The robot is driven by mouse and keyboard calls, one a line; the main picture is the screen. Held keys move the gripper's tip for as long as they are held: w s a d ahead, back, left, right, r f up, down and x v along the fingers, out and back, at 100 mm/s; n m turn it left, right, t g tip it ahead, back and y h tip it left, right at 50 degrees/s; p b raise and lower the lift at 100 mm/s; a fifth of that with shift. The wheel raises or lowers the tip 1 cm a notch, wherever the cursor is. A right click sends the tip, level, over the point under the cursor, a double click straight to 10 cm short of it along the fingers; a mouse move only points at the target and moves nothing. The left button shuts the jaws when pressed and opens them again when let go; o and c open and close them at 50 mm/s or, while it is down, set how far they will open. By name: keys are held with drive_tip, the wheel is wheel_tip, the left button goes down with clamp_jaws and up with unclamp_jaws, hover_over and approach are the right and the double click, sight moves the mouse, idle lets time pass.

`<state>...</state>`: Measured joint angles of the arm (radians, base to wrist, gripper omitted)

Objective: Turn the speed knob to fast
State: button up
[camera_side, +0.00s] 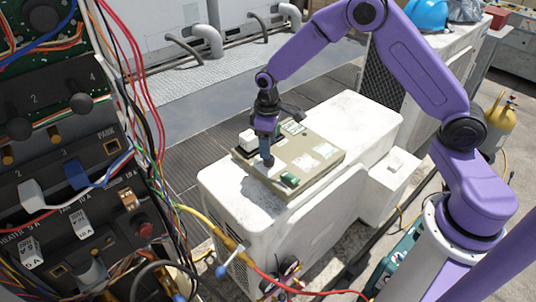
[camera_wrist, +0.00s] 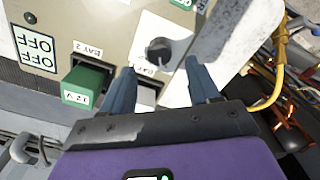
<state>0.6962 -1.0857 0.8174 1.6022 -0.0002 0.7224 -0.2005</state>
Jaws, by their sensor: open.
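In the wrist view a dark round knob (camera_wrist: 158,50) sits on a pale plate just beyond my fingertips. It looks like the speed knob, but I can read no speed marks by it. My gripper (camera_wrist: 160,72) is open, one finger on each side of the space in front of the knob; I cannot tell whether it touches anything. In the side view my gripper (camera_side: 266,160) points down over the near left part of the beige panel (camera_side: 315,168). The knob is not distinguishable there.
A green block (camera_wrist: 85,86) marked 12V sits left of my fingers, near a "BAY 2" label. The panel lies on a white condenser unit (camera_side: 365,125). An open electrical rack (camera_side: 70,150) with loose wires stands at the left. A yellow cable (camera_wrist: 277,70) hangs at the right.

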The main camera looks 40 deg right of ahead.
drive_tip(key=shift+f, duration=2.35)
drive_tip(key=c, duration=1)
